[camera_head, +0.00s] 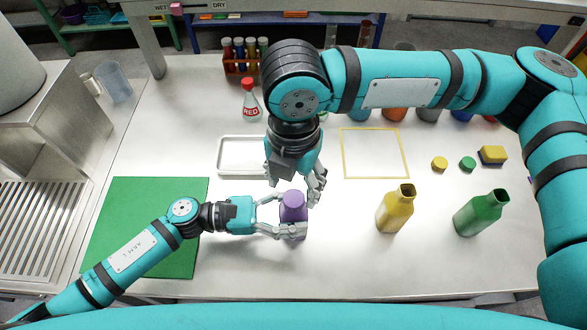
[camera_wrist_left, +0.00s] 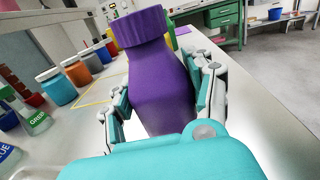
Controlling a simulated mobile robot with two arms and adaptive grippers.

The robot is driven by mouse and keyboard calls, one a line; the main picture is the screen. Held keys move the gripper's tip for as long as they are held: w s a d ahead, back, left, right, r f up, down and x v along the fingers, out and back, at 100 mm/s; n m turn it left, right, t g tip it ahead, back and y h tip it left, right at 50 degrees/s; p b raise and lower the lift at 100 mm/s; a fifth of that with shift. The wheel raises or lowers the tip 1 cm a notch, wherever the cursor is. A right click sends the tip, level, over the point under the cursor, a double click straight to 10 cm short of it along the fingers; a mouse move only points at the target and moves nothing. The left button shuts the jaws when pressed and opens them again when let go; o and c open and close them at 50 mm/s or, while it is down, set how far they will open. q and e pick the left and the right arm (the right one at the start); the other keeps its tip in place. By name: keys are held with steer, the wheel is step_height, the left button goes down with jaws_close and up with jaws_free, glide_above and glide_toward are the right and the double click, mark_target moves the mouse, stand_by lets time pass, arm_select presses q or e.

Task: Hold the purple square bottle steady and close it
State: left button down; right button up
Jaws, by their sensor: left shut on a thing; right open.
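The purple square bottle (camera_head: 292,220) stands upright on the bench at the centre of the head view. Its purple cap (camera_head: 293,198) sits on the neck; it also shows on top of the bottle (camera_wrist_left: 160,88) in the left wrist view, where the cap (camera_wrist_left: 140,25) covers the mouth. I cannot tell whether it is tight. My left gripper (camera_head: 285,217) is shut on the bottle's body from the left, one finger on each side. My right gripper (camera_head: 295,188) points down just above and behind the cap, its fingers apart and empty.
An open yellow bottle (camera_head: 393,215) and green bottle (camera_head: 481,216) stand to the right. Loose yellow (camera_head: 439,163) and green caps (camera_head: 467,164) lie behind them. A white tray (camera_head: 225,168), a red-labelled flask (camera_head: 250,108) and a green mat (camera_head: 140,205) are around. The front bench is clear.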

mark_target(294, 198)
steer(key=shift+f, duration=2.25)
